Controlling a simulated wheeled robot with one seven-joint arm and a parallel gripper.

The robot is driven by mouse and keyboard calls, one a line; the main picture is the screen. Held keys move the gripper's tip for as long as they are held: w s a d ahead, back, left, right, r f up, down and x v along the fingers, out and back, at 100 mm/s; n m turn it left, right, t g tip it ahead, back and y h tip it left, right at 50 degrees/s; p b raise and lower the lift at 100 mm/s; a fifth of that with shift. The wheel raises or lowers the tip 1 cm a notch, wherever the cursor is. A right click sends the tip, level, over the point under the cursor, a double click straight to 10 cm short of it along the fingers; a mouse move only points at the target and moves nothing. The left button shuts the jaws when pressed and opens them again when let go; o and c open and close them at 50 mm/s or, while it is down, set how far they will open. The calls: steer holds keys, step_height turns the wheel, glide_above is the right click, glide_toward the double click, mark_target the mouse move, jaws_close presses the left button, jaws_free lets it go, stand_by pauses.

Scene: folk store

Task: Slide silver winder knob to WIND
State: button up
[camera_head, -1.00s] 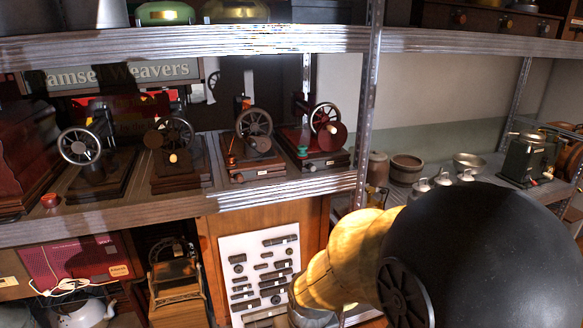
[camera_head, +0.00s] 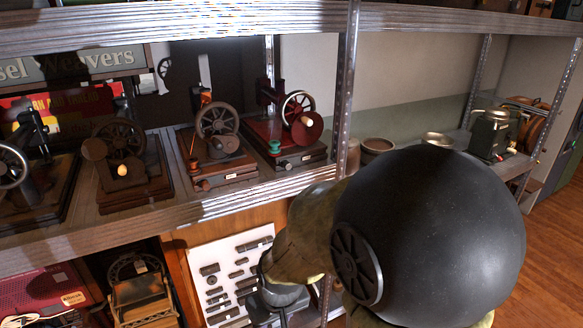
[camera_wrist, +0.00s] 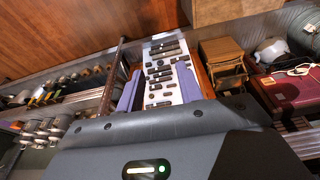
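Several hand-wheel winders stand in a row on the shelf in the head view: one with a pale metal wheel (camera_head: 10,165) at the left edge, a dark one with a tan knob (camera_head: 122,169), a brown one (camera_head: 217,122), and a red one with a silver-rimmed wheel (camera_head: 297,107). I cannot make out which part is the silver winder knob, or any WIND mark. My gripper (camera_wrist: 160,68) shows two purple fingers spread apart in the wrist view, with nothing between them. In the head view its body (camera_head: 277,298) is low, below the shelf edge and apart from the winders.
A metal shelf post (camera_head: 342,90) stands right of the red winder. The shelf's front edge (camera_head: 230,200) lies between my gripper and the winders. A white board of small dark parts (camera_head: 228,272) is below. Bowls (camera_head: 437,139) stand on the right shelf; open wooden floor (camera_head: 550,250) lies right.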

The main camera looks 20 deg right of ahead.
steer(key=shift+s, duration=0.1)
steer(key=shift+o, duration=0.8)
steer(key=w+d+r+t+h, duration=0.1)
steer(key=w+d+r+t, duration=0.1)
steer(key=w+d+t, duration=0.4)
steer(key=w+d+r+t+h, duration=0.1)
steer(key=w+d+r+t, duration=0.1)
steer(key=w+d, duration=0.7)
steer(key=w+d+r+n+t+y, duration=0.2)
steer(key=w+d+r+t, duration=0.2)
steer(key=d+r+t, duration=0.2)
steer(key=shift+w+d+r+n+t+y, duration=0.2)
steer(key=shift+w+n+t+y, duration=0.15)
steer(key=shift+t, duration=0.35)
steer(key=shift+w, duration=0.1)
